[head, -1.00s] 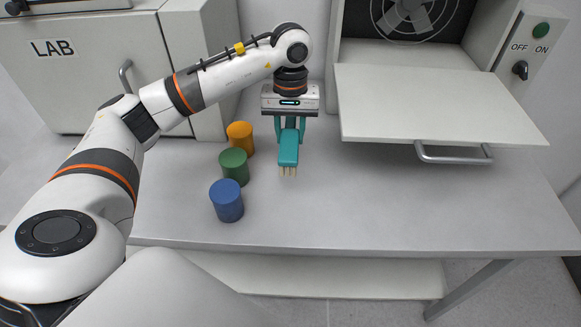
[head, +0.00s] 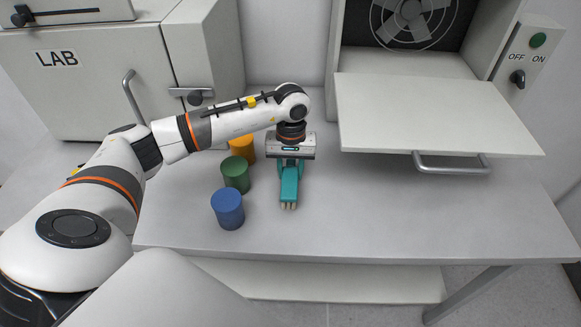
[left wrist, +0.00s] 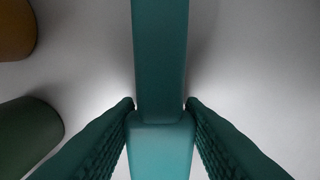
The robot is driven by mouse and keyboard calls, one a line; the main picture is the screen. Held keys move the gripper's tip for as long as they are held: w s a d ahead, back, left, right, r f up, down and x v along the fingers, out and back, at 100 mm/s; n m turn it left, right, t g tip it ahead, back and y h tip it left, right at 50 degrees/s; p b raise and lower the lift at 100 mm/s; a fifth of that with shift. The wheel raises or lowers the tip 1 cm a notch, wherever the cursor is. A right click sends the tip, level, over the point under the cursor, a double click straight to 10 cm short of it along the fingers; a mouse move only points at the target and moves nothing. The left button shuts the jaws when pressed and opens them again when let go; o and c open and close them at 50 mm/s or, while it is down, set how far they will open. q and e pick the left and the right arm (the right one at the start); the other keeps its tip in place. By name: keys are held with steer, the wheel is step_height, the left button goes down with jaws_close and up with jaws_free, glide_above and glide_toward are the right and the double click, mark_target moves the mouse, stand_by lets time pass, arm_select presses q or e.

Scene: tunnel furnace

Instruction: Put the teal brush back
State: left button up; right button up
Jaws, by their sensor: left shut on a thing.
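The teal brush (head: 290,185) is in my left gripper (head: 290,168), just right of the green cylinder in the head view. Its pale bristle tips point toward the front edge of the table. In the left wrist view the brush (left wrist: 160,60) runs between the two dark teal fingers (left wrist: 160,108), which close on it from both sides. The brush is low over the table; I cannot tell whether it touches the surface. My right gripper is not in view.
An orange cylinder (head: 242,148), a green cylinder (head: 236,175) and a blue cylinder (head: 228,208) stand in a row left of the brush. The furnace's open door (head: 435,115) juts out at the right. The table (head: 400,215) is clear at front right.

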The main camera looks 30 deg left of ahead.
mark_target(291, 165)
arm_select(q)
steer(key=o, duration=1)
steer(key=shift+o, duration=0.2)
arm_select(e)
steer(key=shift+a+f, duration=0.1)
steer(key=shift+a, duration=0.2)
arm_select(q)
steer(key=shift+r, duration=0.1)
steer(key=shift+w+r, duration=0.1)
steer(key=shift+r, duration=0.2)
step_height(291, 165, up, 11)
steer(key=b, duration=0.2)
steer(key=shift+w+a+r, duration=0.15)
steer(key=shift+w, duration=0.1)
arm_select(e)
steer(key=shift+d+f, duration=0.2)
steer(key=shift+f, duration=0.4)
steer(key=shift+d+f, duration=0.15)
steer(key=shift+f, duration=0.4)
